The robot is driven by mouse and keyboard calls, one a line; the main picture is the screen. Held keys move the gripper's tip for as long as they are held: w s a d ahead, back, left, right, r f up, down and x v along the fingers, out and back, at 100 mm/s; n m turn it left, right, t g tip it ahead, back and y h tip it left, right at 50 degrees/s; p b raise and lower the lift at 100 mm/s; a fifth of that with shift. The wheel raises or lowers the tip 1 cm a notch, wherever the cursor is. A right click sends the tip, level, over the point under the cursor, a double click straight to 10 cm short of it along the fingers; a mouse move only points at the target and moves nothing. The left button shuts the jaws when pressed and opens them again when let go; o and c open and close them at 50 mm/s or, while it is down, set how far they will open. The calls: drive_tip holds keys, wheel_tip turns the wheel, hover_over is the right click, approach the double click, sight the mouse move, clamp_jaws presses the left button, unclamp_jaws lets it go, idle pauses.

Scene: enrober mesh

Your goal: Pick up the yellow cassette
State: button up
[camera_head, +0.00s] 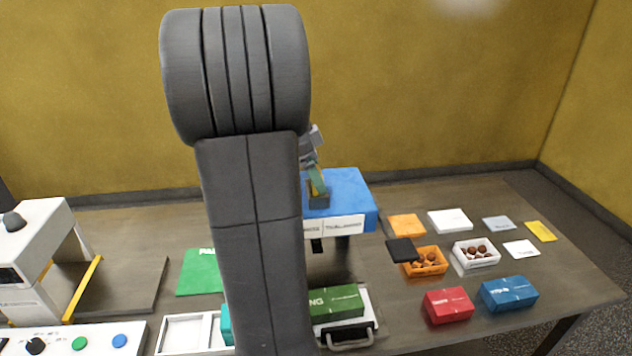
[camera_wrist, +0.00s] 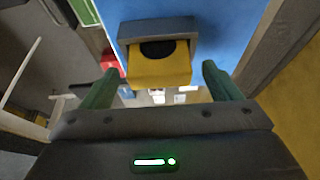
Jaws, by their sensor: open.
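In the wrist view the yellow cassette (camera_wrist: 158,70) sticks out of a grey holder (camera_wrist: 157,30) with a dark rounded opening, against a blue surface. My gripper (camera_wrist: 159,69) is open, its two green fingers on either side of the cassette with a visible gap each side. I cannot tell how deep the cassette lies between them. In the head view my gripper (camera_head: 318,181) is small and partly hidden by my arm, at the grey holder on the blue-topped station (camera_head: 351,188). The cassette cannot be made out clearly there.
A green box (camera_head: 336,303) stands in front of the station. To the right are an orange tray (camera_head: 443,268) and a white tray (camera_head: 461,260) of chocolates, a red box (camera_head: 449,306) and a blue box (camera_head: 509,293). A white machine (camera_head: 33,250) stands left.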

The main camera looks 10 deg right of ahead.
drive_tip(key=shift+d+f, duration=0.2)
drive_tip(key=shift+f, duration=0.2)
drive_tip(key=shift+c, duration=0.4)
drive_tip(key=c, duration=1)
drive_tip(key=shift+r, duration=0.1)
